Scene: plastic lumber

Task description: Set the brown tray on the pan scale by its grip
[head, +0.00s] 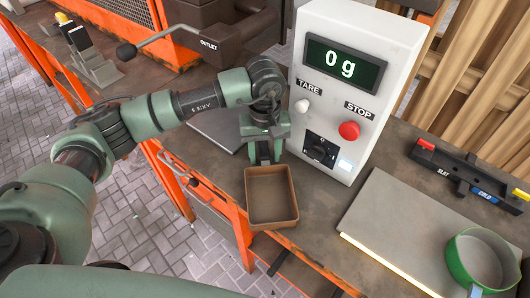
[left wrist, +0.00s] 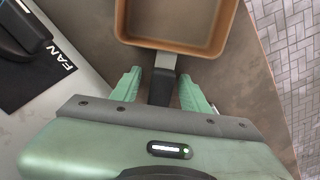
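The brown tray (head: 271,222) is an open, empty rectangular tray at the front edge of the workbench. In the left wrist view the tray (left wrist: 178,46) is at the top, with its dark grip (left wrist: 161,88) pointing toward me. My left gripper (head: 265,155) is at the tray's grip side. Its fingers (left wrist: 161,82) are open on either side of the grip, with a gap visible on both sides. The white scale housing (head: 340,170) reads 0 g and has TARE and STOP buttons. A grey plate (head: 222,130) lies left of it, partly hidden by my arm. My right gripper is out of view.
A large grey plate (head: 400,225) lies on the right, with a green-rimmed pot (head: 452,268) at its corner. A black switch panel (head: 470,180) is behind it. A lever labelled OUTLET (head: 160,40) and an orange machine are at the back. A FAN panel (left wrist: 30,75) is left in the wrist view.

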